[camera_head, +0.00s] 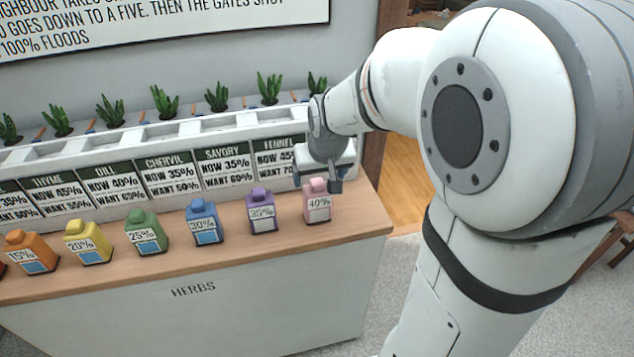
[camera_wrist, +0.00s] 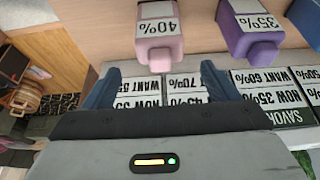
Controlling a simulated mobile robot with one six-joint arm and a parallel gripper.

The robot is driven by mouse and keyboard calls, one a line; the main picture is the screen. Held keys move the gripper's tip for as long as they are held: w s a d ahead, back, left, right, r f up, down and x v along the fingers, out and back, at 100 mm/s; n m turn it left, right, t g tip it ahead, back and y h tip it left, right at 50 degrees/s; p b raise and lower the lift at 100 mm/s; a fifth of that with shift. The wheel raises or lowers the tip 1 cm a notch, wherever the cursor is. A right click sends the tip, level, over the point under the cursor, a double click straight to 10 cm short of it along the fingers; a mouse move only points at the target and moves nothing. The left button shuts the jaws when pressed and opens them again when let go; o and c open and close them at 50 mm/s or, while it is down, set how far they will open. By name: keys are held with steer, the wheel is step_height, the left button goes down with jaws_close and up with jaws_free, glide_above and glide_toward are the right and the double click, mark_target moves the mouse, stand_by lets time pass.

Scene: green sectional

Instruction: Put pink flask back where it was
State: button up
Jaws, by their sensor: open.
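The pink flask (camera_head: 318,203), labelled 40%, stands upright at the right end of a row of flasks on the wooden counter. It also shows in the wrist view (camera_wrist: 160,48), near the top and just beyond the fingers. My gripper (camera_head: 318,184) is beside the flask's top, on its far side, and its near finger overlaps the flask's right edge in the head view. In the wrist view the gripper (camera_wrist: 160,80) has its fingers spread wide with nothing between them. I cannot tell whether a finger touches the flask.
A purple flask (camera_head: 261,212) stands left of the pink one, then a blue flask (camera_head: 203,222) and several others. Behind stands a white planter (camera_head: 150,140) with herb signs. The wooden counter (camera_head: 357,209) is bare to its right end.

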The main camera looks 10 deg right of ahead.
steer(key=v, duration=0.6)
steer(key=s+f+g, duration=0.2)
steer(key=s+f, duration=0.1)
steer(key=s, duration=1.3)
steer(key=shift+s, duration=0.3)
steer(key=shift+r+p, duration=0.65)
steer(key=shift+p, duration=0.15)
stand_by(1.1)
